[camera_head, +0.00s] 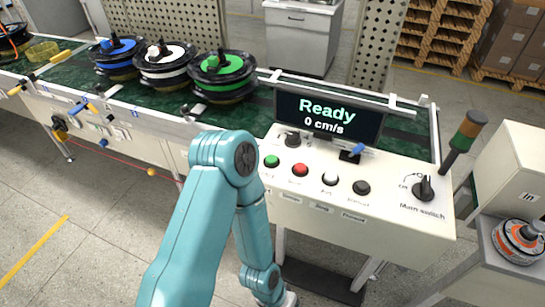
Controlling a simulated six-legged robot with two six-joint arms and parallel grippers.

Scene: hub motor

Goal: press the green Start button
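The green button (271,161) is at the left end of a row on the pale control panel (400,222). Its label is too small to read surely, and I see nothing touching the button. A screen (328,112) behind the row reads "Ready" and "0 cm/s". My teal arm comes in from the lower left, bends just left of the panel and runs down in front of it. Its far end leaves the bottom edge, so its gripper is hidden from view. My other arm and gripper are out of view.
To the right of the green button are red (300,170), white (330,180) and black (361,188) buttons. A main switch (424,190) and a signal lamp (464,138) stand farther right. Hub motors with blue (116,50), white (164,58) and green (222,68) centres sit on the conveyor.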

